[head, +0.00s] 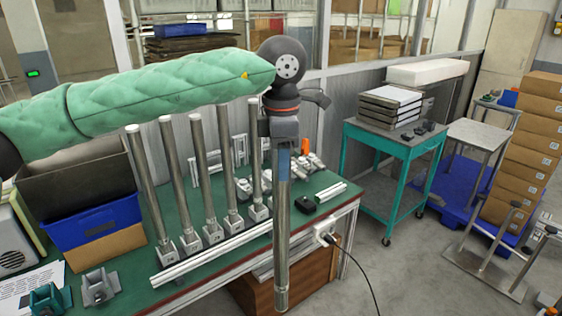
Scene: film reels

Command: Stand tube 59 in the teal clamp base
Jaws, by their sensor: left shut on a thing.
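My left gripper (284,138) is shut on a metal tube (282,235), near the tube's top end. The tube hangs upright, with a blue band below the jaws. No number is legible, so I cannot tell whether it is tube 59. Its lower end shows in front of the table's right end, below the tabletop level in the picture. The teal clamp base (47,299) stands on the green table at the bottom left, partly cut by the frame edge, far from the tube. It looks empty. My right gripper is not in view.
Several tubes (203,170) stand in grey clamp bases in a row on the green table (212,285), between the held tube and the teal base. A white rail (212,253) lies before them. An empty grey clamp base (100,287) sits beside the teal one. A blue bin (95,222) stands behind.

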